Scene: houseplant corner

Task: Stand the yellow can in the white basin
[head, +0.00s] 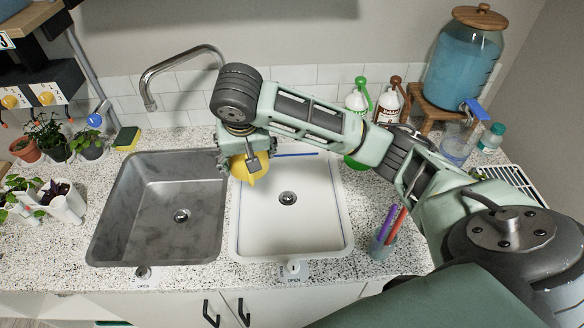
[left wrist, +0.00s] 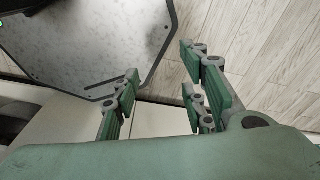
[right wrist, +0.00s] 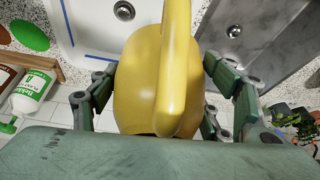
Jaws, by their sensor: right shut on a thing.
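The yellow can (head: 249,168) is in my right gripper (head: 241,160), above the back left part of the white basin (head: 315,240). In the right wrist view the can (right wrist: 140,85) fills the middle, with the fingers of the gripper (right wrist: 160,100) on both sides of it. The white basin (right wrist: 85,45) shows beyond it at the upper left. From the head view I cannot tell how far the can is above the basin floor.
A grey basin (head: 150,215) lies left of the white one, with a faucet (head: 150,95) behind. A cup with pens (head: 383,248) stands right of the white basin. Bottles (head: 390,102) and a blue dispenser (head: 462,65) stand at the back right. Potted plants (head: 88,148) line the left.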

